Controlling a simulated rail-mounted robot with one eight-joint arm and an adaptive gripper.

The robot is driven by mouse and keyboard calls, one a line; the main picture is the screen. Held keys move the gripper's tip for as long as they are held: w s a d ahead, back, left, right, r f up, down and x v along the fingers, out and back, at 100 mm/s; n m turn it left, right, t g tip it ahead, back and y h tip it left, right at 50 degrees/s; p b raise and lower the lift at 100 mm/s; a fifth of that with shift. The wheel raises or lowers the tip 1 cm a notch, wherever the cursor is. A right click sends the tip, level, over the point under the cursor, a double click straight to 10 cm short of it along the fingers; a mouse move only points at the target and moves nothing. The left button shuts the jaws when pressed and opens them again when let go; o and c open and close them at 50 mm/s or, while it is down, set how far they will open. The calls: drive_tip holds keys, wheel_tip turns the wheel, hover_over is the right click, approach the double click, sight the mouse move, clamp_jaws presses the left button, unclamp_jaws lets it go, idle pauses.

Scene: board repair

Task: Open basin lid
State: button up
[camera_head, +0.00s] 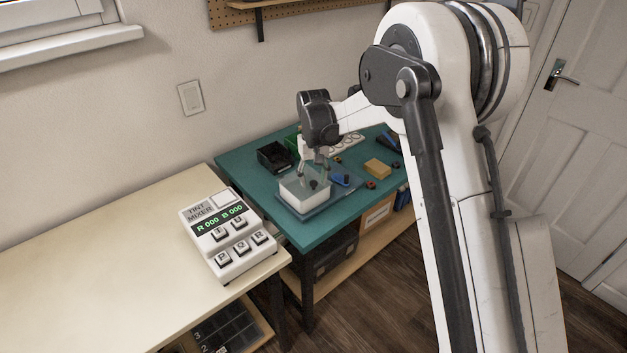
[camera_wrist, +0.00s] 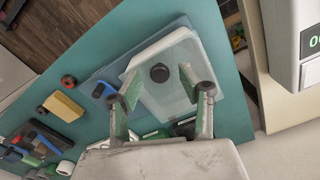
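A white basin (camera_head: 303,196) stands on the teal table near its front left corner. In the wrist view its pale, translucent lid (camera_wrist: 178,100) covers it, with a round black knob (camera_wrist: 160,72) on top. My gripper is over the lid in the head view (camera_head: 313,168). In the wrist view my gripper (camera_wrist: 161,76) is open, its two fingers spread to either side of the knob with gaps between. I cannot tell the exact height of the fingertips against the knob.
The basin sits on a blue-grey mat (camera_head: 343,190). A blue tool (camera_head: 340,180), a yellow block (camera_head: 377,168) and a black bin (camera_head: 274,157) are nearby. A tint mixer (camera_head: 227,235) stands on the cream table to the left.

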drive_tip(key=shift+f, duration=0.45)
clamp_jaws()
